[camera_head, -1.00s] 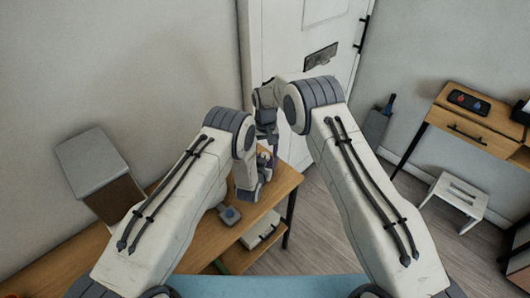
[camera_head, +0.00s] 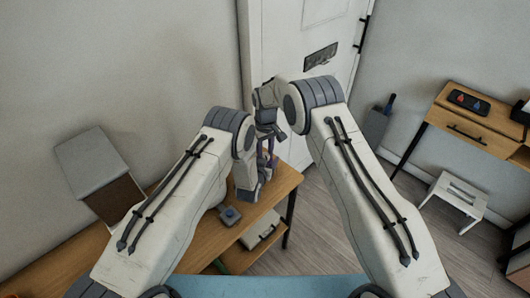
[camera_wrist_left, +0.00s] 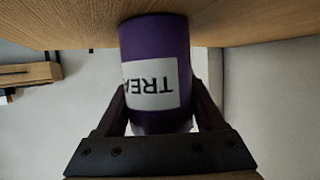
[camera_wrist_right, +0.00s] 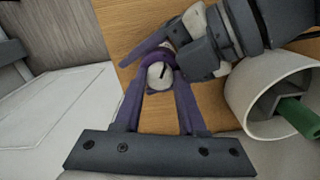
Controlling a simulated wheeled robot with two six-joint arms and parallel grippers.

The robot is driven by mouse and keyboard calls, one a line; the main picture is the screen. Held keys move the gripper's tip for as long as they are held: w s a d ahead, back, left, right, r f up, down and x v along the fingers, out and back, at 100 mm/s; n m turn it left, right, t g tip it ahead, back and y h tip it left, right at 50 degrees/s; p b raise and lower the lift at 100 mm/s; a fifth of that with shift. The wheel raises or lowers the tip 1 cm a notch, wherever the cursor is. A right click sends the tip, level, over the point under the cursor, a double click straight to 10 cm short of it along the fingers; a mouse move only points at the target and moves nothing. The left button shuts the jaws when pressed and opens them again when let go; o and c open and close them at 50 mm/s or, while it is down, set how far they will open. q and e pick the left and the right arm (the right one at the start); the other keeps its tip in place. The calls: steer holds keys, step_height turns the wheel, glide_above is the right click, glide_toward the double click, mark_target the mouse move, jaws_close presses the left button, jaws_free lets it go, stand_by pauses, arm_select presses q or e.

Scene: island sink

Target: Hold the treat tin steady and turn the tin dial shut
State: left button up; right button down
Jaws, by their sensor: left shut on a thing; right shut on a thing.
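The purple treat tin (camera_wrist_left: 155,40) stands upright on the wooden table in the left wrist view, which shows it upside down with its white label. My left gripper (camera_wrist_left: 160,112) is shut around the tin's sides. In the right wrist view the pale round dial (camera_wrist_right: 160,75) with a dark mark is on top, between the fingertips of my right gripper (camera_wrist_right: 161,84), which is shut on it from above. In the head view my right gripper (camera_head: 268,152) is above my left gripper (camera_head: 258,178); the tin is mostly hidden there.
A white container (camera_wrist_right: 270,100) with a green thing inside is close to the tin in the right wrist view. A small grey object with a blue top (camera_head: 230,215) lies on the wooden table (camera_head: 190,245). A grey-lidded bin (camera_head: 95,165) stands at left. The white door (camera_head: 300,80) is behind.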

mark_target(265, 155)
steer(key=shift+c, duration=2.3)
jaws_free()
steer(key=m, duration=0.4)
step_height(265, 155, up, 12)
steer(key=shift+m, duration=0.3)
